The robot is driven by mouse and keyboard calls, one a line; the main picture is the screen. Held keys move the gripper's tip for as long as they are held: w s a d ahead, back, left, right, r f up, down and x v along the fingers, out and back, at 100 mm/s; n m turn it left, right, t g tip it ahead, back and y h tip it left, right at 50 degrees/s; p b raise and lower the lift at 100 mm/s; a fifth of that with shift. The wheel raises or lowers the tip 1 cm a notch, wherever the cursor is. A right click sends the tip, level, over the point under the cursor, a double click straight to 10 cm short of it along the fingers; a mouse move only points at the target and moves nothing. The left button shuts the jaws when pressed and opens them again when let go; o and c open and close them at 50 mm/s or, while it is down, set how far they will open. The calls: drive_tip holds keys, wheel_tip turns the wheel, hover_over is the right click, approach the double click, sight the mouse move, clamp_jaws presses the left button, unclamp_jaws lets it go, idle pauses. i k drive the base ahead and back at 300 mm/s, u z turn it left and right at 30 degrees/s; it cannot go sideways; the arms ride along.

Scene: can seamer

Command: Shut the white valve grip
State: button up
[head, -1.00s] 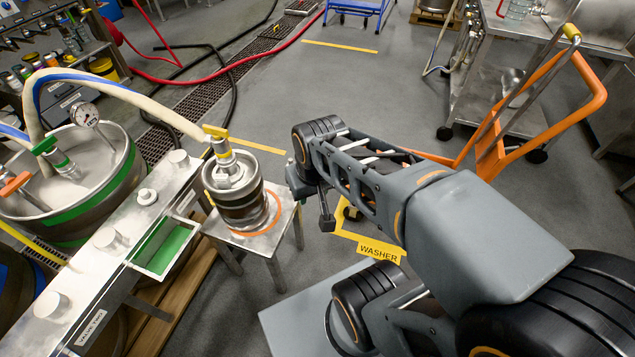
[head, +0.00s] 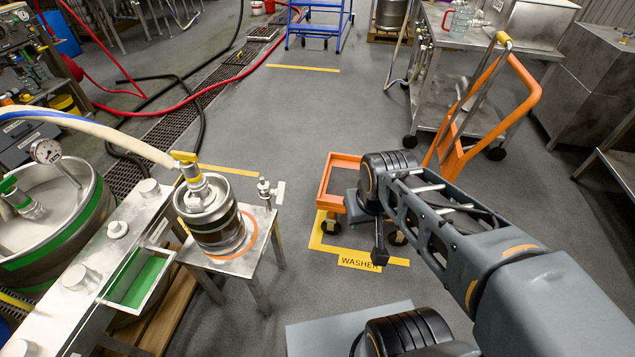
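A small metal valve (head: 264,187) stands at the right back corner of the small steel table (head: 262,222), just right of the keg. The white valve grip (head: 280,192) sticks out on the valve's right side, roughly upright in the picture. It is small here, so its exact angle to the pipe is hard to tell. My arm reaches in from the lower right, well right of the valve. A small dark piece, seemingly part of my gripper (head: 379,248), hangs below the arm's far joint, apart from the grip. Its fingers cannot be made out.
A steel keg (head: 217,226) with a yellow-handled coupler (head: 185,157) stands on the table. A steel bench (head: 50,325) lies left. An orange hand truck (head: 485,115) stands behind my arm, near yellow floor marking with a WASHER label (head: 359,262). Floor between table and arm is clear.

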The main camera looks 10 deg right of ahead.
sight(279, 192)
drive_tip(key=z, duration=0.35)
drive_tip(key=i, duration=0.85)
drive_tip(key=u, duration=2.25)
